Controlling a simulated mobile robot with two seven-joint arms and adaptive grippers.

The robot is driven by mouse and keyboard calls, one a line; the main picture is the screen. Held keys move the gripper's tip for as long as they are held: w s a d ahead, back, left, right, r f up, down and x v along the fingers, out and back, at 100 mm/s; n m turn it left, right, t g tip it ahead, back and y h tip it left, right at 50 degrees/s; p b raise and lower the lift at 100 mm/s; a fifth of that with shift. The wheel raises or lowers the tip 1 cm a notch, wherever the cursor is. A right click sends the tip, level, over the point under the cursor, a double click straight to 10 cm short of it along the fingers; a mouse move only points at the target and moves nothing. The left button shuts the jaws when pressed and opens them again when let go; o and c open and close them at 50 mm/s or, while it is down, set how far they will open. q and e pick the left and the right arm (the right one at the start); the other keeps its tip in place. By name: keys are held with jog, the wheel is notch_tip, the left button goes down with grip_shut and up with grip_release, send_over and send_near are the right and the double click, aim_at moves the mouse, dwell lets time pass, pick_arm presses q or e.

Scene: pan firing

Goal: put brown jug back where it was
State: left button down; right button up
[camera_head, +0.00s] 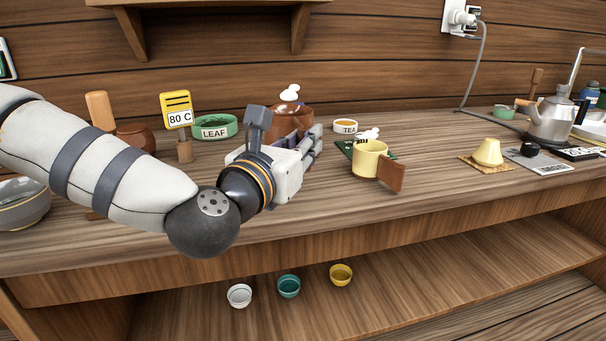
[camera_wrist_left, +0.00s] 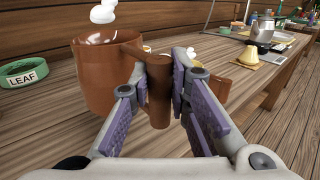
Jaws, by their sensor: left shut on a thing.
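The brown jug (camera_head: 291,118) is at the back of the counter behind my left gripper (camera_head: 309,144), with a small white puff above it. In the left wrist view the jug (camera_wrist_left: 98,78) stands upright at the left. Its thick handle (camera_wrist_left: 159,95) reaches in between the fingers of my left gripper (camera_wrist_left: 163,82), which are shut on it. The gripper hides the jug's lower part in the head view, and I cannot tell whether its base touches the counter. My right gripper is not in view.
A green LEAF bowl (camera_head: 216,135) is left of the jug, with the 80 C sign (camera_head: 176,110). A TEA bowl (camera_head: 346,126) and a yellow mug (camera_head: 368,160) are to the right. A kettle (camera_head: 549,120) stands far right. The counter's right middle is mostly clear.

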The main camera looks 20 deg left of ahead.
pick_arm(q)
jog(key=shift+w+a+f, duration=0.3)
jog(key=shift+w+f, duration=0.35)
jog(key=shift+f, duration=0.25)
jog(key=f, duration=0.4)
jog(key=shift+w+a+b, duration=0.15)
jog(key=shift+w+b, duration=0.15)
jog(key=shift+b, duration=0.1)
jog(key=shift+r, duration=0.1)
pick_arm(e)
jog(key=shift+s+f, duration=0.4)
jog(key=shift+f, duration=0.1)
pick_arm(q)
jog(key=shift+f, duration=0.25)
jog(key=c, duration=1.6)
grip_release()
jog(key=shift+o, duration=0.4)
jog(key=shift+r, duration=0.1)
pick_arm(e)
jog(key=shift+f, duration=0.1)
pick_arm(q)
jog(key=shift+r, duration=0.1)
